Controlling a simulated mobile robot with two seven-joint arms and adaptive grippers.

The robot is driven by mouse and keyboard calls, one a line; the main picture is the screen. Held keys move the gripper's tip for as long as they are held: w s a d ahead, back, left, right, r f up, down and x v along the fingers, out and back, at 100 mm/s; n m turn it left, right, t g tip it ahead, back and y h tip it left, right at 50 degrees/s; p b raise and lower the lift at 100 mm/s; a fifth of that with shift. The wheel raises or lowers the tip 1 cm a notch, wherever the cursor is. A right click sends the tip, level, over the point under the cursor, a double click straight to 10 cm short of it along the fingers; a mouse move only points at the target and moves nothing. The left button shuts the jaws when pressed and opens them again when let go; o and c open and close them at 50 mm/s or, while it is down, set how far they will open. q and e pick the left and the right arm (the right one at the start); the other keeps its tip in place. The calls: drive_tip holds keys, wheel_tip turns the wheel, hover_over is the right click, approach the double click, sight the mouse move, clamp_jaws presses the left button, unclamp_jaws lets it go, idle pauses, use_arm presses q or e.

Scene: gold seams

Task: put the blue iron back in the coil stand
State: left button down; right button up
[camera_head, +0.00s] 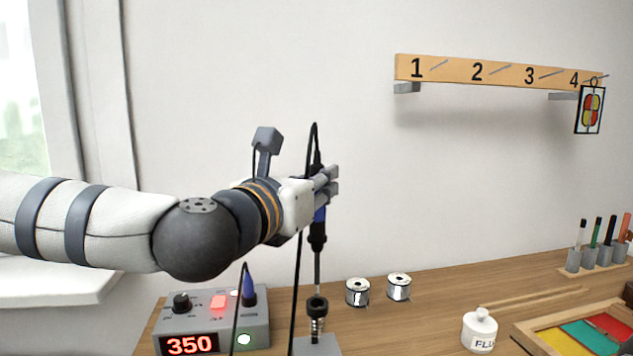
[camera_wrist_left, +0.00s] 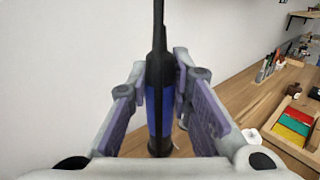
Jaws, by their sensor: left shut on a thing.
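My left gripper (camera_head: 326,185) is shut on the blue iron (camera_head: 317,238) and holds it upright with its tip down. In the left wrist view the iron's blue handle (camera_wrist_left: 158,110) stands between the two fingers of the left gripper (camera_wrist_left: 175,100). The coil stand (camera_head: 317,318) is on the bench directly below, with a dark ring at its top and a grey base. The iron's thin tip reaches down to the ring; I cannot tell whether it is just above or just inside it. My right gripper is not in view.
A grey station (camera_head: 213,318) reading 350 stands left of the coil stand, with cables beside it. Two solder spools (camera_head: 358,291) stand to the right. A flux jar (camera_head: 480,330) and a tray of coloured glass (camera_head: 555,340) are farther right. A numbered rail (camera_head: 500,72) is on the wall.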

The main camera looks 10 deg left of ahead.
sight(314, 238)
use_arm(q)
drive_tip(key=shift+f, duration=0.6)
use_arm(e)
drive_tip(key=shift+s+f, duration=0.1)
use_arm(q)
drive_tip(key=shift+r, duration=0.1)
idle(0.5)
drive_tip(key=shift+f+b, duration=0.4)
drive_tip(key=shift+f, duration=1.45)
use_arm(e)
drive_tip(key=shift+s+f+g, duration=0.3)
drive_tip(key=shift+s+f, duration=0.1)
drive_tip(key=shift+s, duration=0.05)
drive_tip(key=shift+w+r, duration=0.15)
use_arm(q)
drive_tip(key=shift+f, duration=0.2)
drive_tip(key=shift+f, duration=0.3)
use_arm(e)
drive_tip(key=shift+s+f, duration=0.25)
use_arm(q)
drive_tip(key=shift+f+b, duration=0.35)
drive_tip(key=shift+f, duration=1)
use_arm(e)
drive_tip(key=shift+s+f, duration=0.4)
